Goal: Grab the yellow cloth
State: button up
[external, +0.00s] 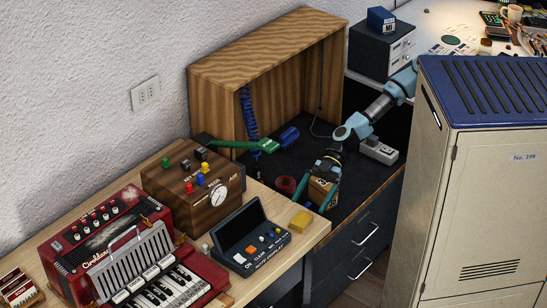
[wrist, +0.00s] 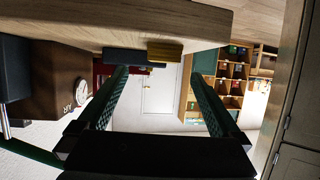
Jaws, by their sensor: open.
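The yellow cloth (external: 301,220) is a small, folded-looking yellow block lying on the light wooden desk, near its right end. In the wrist view the scene appears upside down, and the yellow cloth (wrist: 165,51) shows just beyond the fingertips. My gripper (external: 314,203) is open, its two teal fingers spread, behind and slightly right of the cloth, near the desk's end. The wrist view shows the gap between the fingers (wrist: 160,74) empty. I see no contact between fingers and cloth.
A dark calculator-like device (external: 248,238) stands just left of the cloth. A wooden box with a dial (external: 190,185) and a red accordion (external: 115,235) lie farther left. A lettered wooden block (external: 320,188) and a dark red roll (external: 286,186) are by my gripper. A cream cabinet (external: 490,190) stands right.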

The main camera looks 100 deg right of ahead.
aim_at(301, 219)
jog(key=p+x, duration=0.2)
jog(key=x, duration=0.3)
jog(key=shift+a+f, duration=0.1)
jog(key=shift+a, duration=0.3)
jog(key=shift+w+a+f, duration=0.4)
jog(key=shift+c, duration=0.2)
jog(key=c, duration=1.4)
